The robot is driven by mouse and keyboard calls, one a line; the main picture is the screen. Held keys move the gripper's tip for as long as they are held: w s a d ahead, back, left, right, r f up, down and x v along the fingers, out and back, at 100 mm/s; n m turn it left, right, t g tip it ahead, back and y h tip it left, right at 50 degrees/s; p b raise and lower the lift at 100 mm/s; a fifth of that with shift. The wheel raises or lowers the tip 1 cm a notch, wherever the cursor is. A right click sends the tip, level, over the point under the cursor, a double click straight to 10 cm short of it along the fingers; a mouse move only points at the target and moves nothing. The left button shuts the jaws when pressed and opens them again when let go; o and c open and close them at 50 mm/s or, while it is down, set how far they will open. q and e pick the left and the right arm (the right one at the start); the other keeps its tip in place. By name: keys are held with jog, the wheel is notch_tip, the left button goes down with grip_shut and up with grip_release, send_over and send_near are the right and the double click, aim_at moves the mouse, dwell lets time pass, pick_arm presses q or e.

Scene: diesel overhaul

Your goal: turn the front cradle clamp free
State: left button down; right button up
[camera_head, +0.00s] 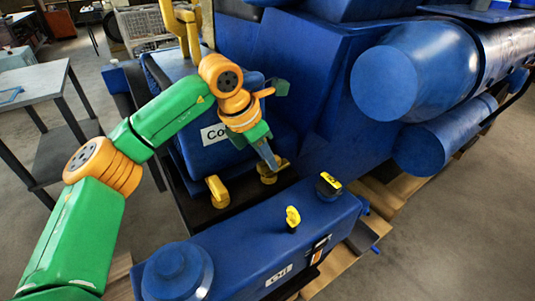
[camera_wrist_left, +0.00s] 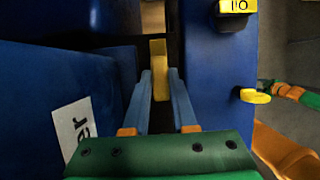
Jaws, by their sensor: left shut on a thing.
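Two yellow clamps sit low by the blue block, between it and the long blue box in front. One clamp (camera_head: 217,191) stands free on the left. My left gripper (camera_head: 271,160) points down at the other clamp (camera_head: 267,177), to its right. In the left wrist view my left gripper (camera_wrist_left: 160,80) is shut on a yellow upright handle (camera_wrist_left: 158,56), which shows between its fingertips. The gripper partly hides this clamp in the head view. The pictures do not make clear which clamp is the front one. My right gripper does not show.
The long blue box (camera_head: 235,243) bears a yellow knob (camera_head: 292,217) and a black-and-yellow cap (camera_head: 328,186). A grey table (camera_head: 35,82) is at the left. Floor at the lower right is clear.

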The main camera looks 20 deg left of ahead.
pick_arm(q)
jog(key=shift+r, duration=0.1)
dwell(0.3)
jog(key=c, duration=0.7)
grip_release()
jog(key=shift+a, duration=0.1)
jog(key=v, duration=0.7)
jog(key=shift+s+b, duration=0.1)
jog(key=shift+b, duration=0.3)
